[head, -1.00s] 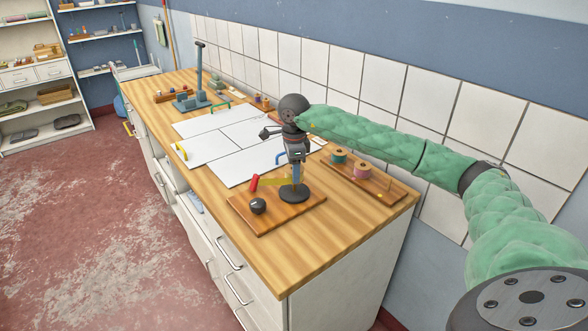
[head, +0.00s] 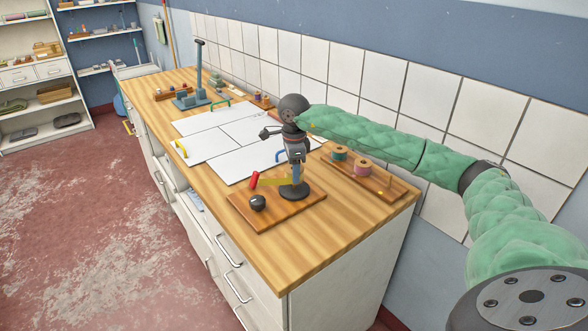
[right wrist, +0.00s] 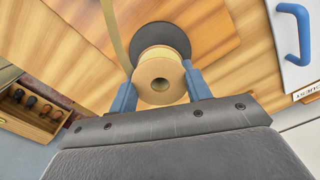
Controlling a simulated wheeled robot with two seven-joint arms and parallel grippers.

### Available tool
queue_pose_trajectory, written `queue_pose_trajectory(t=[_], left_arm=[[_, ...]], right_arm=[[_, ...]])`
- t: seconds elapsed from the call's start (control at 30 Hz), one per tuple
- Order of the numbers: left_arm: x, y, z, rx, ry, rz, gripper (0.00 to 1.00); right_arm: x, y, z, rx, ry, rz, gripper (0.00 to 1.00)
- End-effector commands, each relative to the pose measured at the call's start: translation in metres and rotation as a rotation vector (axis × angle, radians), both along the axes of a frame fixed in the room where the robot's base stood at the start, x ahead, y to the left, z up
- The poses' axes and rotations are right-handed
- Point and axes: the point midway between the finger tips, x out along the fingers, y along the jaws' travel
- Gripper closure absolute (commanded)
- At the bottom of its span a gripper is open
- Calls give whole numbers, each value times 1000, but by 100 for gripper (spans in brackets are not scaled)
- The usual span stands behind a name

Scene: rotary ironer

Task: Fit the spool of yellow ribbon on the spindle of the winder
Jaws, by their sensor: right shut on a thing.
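The winder is a wooden board (head: 270,222) with a dark round disc (head: 294,193), a black knob (head: 257,202) and a red-handled part (head: 254,180). My right gripper (head: 295,178) points down over the disc. In the right wrist view its blue fingers (right wrist: 160,88) are shut on the spool of yellow ribbon (right wrist: 160,82), with its pale flange and centre hole facing the camera. The dark disc (right wrist: 163,38) lies behind the spool. A ribbon tail (right wrist: 112,30) runs off the spool. The spindle is hidden, so I cannot tell whether the spool is around it. My left gripper is out of view.
A wooden rack with a green spool (head: 340,153) and a pink spool (head: 362,168) stands to the right of the winder. White panels (head: 218,140) with coloured handles lie behind. A blue-grey stand (head: 190,101) is at the far end. The counter's front right corner is clear.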

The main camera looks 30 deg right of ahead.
Motion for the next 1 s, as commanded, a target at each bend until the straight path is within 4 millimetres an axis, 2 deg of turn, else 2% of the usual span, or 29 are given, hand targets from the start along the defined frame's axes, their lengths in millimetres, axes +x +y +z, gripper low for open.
queue_pose_trajectory(t=[0.6,1.0], left_arm=[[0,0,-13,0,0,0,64],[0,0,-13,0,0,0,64]], right_arm=[[0,0,-16,0,0,0,74],[0,0,-17,0,0,0,74]])
